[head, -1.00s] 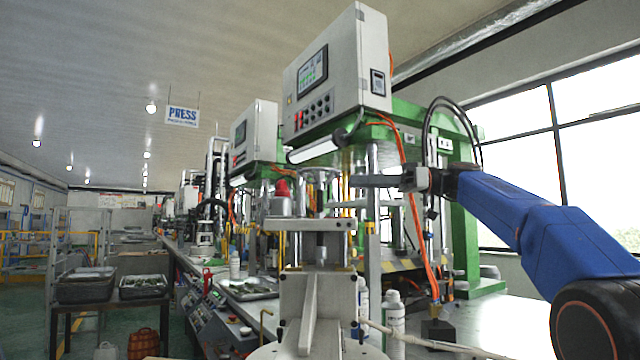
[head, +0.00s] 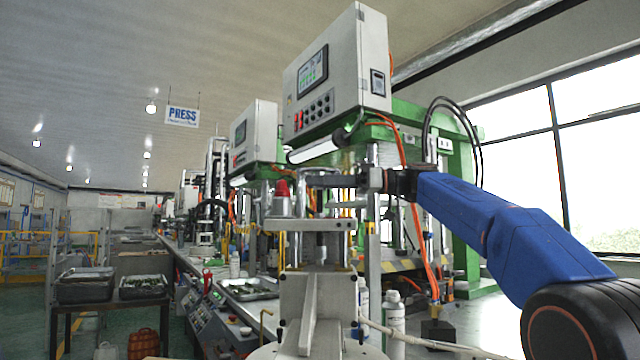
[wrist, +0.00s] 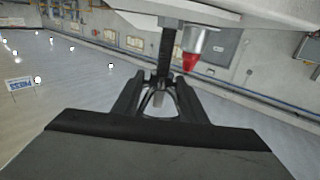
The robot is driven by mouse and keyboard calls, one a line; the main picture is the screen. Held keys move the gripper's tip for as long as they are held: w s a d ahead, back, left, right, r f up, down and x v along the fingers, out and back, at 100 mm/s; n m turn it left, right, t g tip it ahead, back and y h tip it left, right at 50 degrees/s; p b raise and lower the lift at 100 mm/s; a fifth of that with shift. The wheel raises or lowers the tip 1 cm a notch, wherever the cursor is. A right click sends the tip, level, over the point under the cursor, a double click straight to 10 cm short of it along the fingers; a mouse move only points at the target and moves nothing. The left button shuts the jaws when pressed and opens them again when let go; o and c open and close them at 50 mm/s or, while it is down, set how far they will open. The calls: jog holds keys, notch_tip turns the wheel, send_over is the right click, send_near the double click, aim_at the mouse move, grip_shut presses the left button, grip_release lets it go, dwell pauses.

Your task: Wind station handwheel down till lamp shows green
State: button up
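The station (head: 305,225) stands upright in front of me, with grey plates and a central spindle. Its handwheel (head: 318,172) is at the top, partly covered by my gripper (head: 330,181). The lamp (head: 283,188) sits on the station's left side and its dome is red; it also shows red in the wrist view (wrist: 189,62). In the wrist view the fingers of my gripper (wrist: 160,85) are apart at the handwheel, with a dark upright bar (wrist: 167,50) in line between them. I cannot tell whether the fingers press on anything.
A control cabinet (head: 340,75) on a green press frame stands behind the station. White bottles (head: 395,315) and a dark block (head: 437,332) stand on the bench at right. An orange hose (head: 425,250) hangs behind my arm. Trays (head: 85,285) sit on a rack at left.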

jog(key=c, duration=0.9)
jog(key=shift+c, duration=0.2)
jog(key=shift+t, duration=0.3)
jog(key=m+t, duration=0.2)
jog(key=t, duration=0.1)
jog(key=m+t+h, duration=0.1)
jog(key=m+t, duration=0.1)
jog(key=t, duration=0.1)
jog(key=shift+s+m+h, duration=0.2)
jog(key=shift+m+h, duration=0.1)
jog(key=m+t+h, duration=0.1)
jog(key=m+t, duration=0.1)
jog(key=t, duration=0.1)
jog(key=m+t+h, duration=0.2)
jog(key=shift+w+t+h, duration=0.1)
jog(key=shift+t+h, duration=0.2)
jog(key=shift+t, duration=0.1)
jog(key=shift+m+t+h, duration=1.1)
jog(key=shift+m+h, duration=0.2)
jog(key=shift+h, duration=0.2)
jog(key=o, duration=0.9)
jog(key=shift+w, duration=0.1)
jog(key=shift+o, duration=0.2)
jog(key=v, duration=1.7)
jog(key=shift+s, duration=0.25)
